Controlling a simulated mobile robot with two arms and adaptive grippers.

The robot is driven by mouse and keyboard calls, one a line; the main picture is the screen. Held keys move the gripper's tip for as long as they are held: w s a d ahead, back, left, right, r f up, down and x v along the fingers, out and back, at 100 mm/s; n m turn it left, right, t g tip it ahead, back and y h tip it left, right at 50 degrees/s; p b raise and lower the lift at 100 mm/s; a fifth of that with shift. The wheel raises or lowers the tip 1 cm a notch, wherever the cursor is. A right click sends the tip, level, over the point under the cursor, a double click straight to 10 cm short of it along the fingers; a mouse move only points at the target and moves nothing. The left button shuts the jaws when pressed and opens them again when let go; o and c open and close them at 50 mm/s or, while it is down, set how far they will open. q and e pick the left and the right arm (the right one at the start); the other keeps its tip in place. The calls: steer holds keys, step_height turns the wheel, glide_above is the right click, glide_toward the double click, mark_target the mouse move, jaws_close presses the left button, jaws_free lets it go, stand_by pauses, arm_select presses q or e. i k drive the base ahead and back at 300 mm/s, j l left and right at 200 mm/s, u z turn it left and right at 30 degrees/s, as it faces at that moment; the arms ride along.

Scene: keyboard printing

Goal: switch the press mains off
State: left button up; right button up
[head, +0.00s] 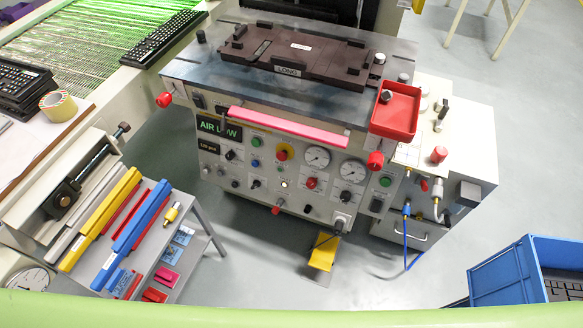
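The press (270,165) stands in the middle, its grey front panel full of knobs, buttons and dials. A small dark display (219,128) at the panel's upper left reads something like "AIR LOW". A red button on a yellow ring (283,152) sits near the panel's top middle. A dark rocker-like switch (376,205) sits at the right end, below a green button (385,182). Another dark switch (198,101) is at the upper left. I cannot tell which one is the mains or its position. Neither gripper is in view.
A dark fixture (305,52) lies on the press top, with a red tray (396,110) at its right corner. A yellow pedal (323,252) is on the floor in front. A tool cart (190,235) stands left, a blue crate (505,272) lower right.

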mark_target(375, 206)
steer(key=z, duration=0.85)
